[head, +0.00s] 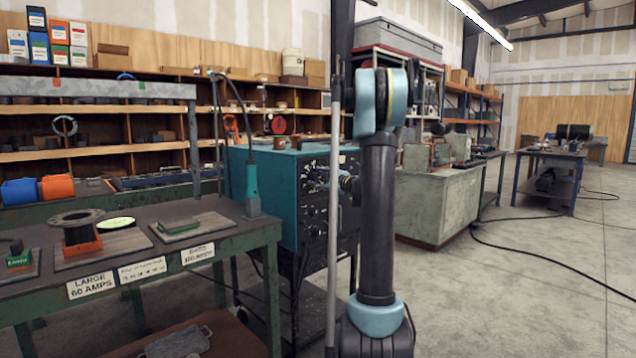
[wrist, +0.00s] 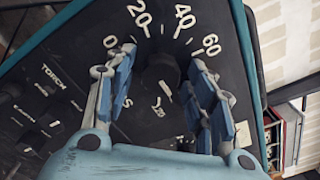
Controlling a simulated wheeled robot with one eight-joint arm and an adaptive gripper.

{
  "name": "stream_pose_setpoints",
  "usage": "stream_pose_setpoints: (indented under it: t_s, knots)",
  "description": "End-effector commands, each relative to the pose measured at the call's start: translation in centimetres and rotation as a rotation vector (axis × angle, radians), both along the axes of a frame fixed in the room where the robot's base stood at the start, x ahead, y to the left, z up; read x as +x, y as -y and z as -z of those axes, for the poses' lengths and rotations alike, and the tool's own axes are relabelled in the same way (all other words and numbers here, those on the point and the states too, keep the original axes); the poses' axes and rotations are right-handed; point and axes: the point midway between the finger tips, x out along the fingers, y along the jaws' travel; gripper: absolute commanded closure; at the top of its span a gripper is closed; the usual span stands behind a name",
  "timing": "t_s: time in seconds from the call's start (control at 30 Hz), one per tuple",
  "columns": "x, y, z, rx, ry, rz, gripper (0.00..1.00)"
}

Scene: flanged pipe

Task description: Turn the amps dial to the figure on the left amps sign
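The amps dial (wrist: 163,72) is a dark knob on the black front panel of the teal welding machine (head: 262,195). In the wrist view, figures 0, 20, 40 and 60 run around it. A small pale mark shows just below the knob; I cannot tell where the pointer is. My gripper (wrist: 161,78) is open, with blue-padded fingers on either side of the knob; I see no clear contact. In the head view my arm hides part of the panel. The left amps sign (head: 91,285) on the bench edge reads "LARGE 60 AMPS".
Another amps sign (head: 198,254) to the right reads 100 amps, and a middle sign (head: 142,269) has small print. The green bench (head: 255,232) holds a flanged pipe (head: 77,228) on a plate. Smaller knobs (wrist: 35,135) sit left of the dial. Floor at right is clear except for cables.

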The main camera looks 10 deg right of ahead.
Motion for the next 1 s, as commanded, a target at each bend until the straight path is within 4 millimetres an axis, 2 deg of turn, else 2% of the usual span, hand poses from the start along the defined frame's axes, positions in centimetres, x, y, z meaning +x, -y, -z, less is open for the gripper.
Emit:
stream_pose_setpoints:
  t_s: [0.03, 0.13, 0.83, 0.87, 0.9, 0.93, 1.0]
  knots:
    - [-0.01, -0.01, 0.0, 0.0, 0.0, 0.0, 0.69]
    - [-0.01, -0.05, 0.0, 0.0, -0.001, -0.001, 0.9]
    - [-0.07, -0.37, 0.06, -0.089, 0.064, -0.006, 0.9]
    - [-0.08, -0.37, 0.07, -0.089, 0.064, -0.006, 0.62]
    - [-0.08, -0.38, 0.07, -0.089, 0.064, -0.006, 0.53]
    - [-0.07, -0.37, 0.06, -0.089, 0.064, -0.006, 0.46]
    - [-0.07, -0.33, 0.05, -0.088, 0.064, -0.004, 0.46]
